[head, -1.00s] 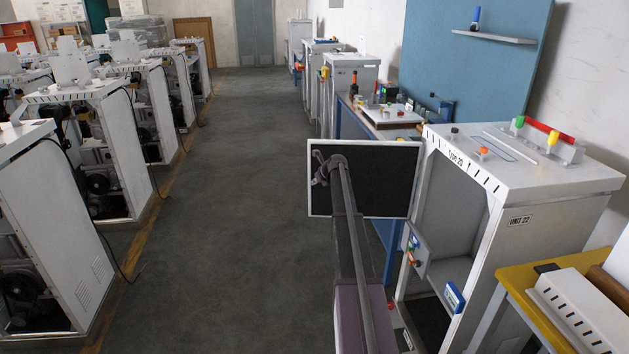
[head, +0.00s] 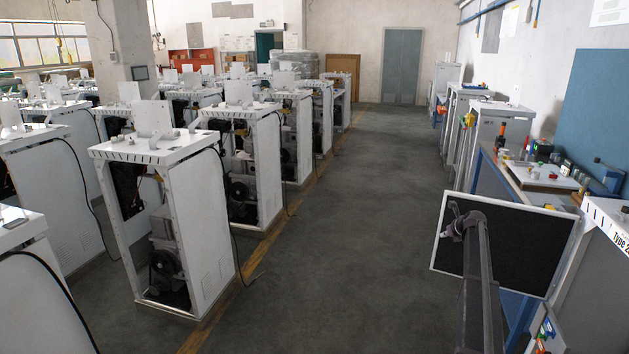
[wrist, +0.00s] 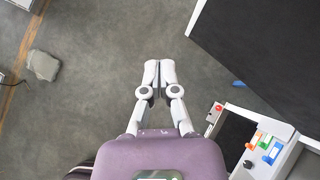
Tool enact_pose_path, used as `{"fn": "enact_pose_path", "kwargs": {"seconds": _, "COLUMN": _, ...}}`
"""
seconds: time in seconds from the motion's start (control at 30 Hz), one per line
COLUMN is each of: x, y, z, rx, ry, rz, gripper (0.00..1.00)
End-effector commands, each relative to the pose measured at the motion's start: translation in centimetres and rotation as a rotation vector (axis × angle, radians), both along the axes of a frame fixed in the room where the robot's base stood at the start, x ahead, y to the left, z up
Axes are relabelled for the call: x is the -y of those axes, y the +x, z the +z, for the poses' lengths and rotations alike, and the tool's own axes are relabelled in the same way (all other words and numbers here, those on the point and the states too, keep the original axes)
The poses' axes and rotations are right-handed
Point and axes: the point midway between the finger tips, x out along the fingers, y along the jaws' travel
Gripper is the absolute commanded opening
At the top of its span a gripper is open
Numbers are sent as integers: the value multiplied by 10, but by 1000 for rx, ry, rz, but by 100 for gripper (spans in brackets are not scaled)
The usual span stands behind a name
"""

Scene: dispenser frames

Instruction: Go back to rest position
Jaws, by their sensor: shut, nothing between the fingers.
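My gripper (wrist: 158,70) shows in the wrist view with its two light fingers together, shut and empty, above the bare grey floor. My arm (head: 478,270) reaches up from the lower right of the head view, in front of the open dark-faced door panel (head: 500,255). The gripper's fingers cannot be made out in the head view. In the wrist view the panel (wrist: 270,45) lies to the right of the fingers, apart from them in the picture.
A white cabinet (head: 601,245) stands at the right. A control box with coloured buttons (wrist: 265,145) is right of my gripper. Several open white machine frames (head: 195,190) stand in rows on the left. The aisle floor (head: 345,200) between is clear.

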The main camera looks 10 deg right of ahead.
Motion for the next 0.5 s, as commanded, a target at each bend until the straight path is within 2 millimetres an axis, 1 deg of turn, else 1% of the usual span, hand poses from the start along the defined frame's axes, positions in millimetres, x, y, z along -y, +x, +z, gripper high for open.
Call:
{"fn": "enact_pose_path", "kwargs": {"seconds": 0.07, "x": -7, "y": -2, "z": -1, "rx": -5, "ry": -12, "rz": 18, "gripper": 0}}
{"fn": "enact_pose_path", "kwargs": {"seconds": 0.17, "x": -24, "y": -6, "z": -3, "rx": -16, "ry": -46, "rz": 67, "gripper": 0}}
{"fn": "enact_pose_path", "kwargs": {"seconds": 0.27, "x": -51, "y": -13, "z": -6, "rx": -36, "ry": -103, "rz": 155, "gripper": 0}}
{"fn": "enact_pose_path", "kwargs": {"seconds": 0.37, "x": -87, "y": -25, "z": -10, "rx": -61, "ry": -186, "rz": 279, "gripper": 0}}
{"fn": "enact_pose_path", "kwargs": {"seconds": 0.4, "x": -104, "y": -31, "z": -12, "rx": -73, "ry": -222, "rz": 338, "gripper": 0}}
{"fn": "enact_pose_path", "kwargs": {"seconds": 0.47, "x": -129, "y": -40, "z": -15, "rx": -88, "ry": -282, "rz": 432, "gripper": 0}}
{"fn": "enact_pose_path", "kwargs": {"seconds": 0.5, "x": -147, "y": -47, "z": -17, "rx": -99, "ry": -322, "rz": 499, "gripper": 0}}
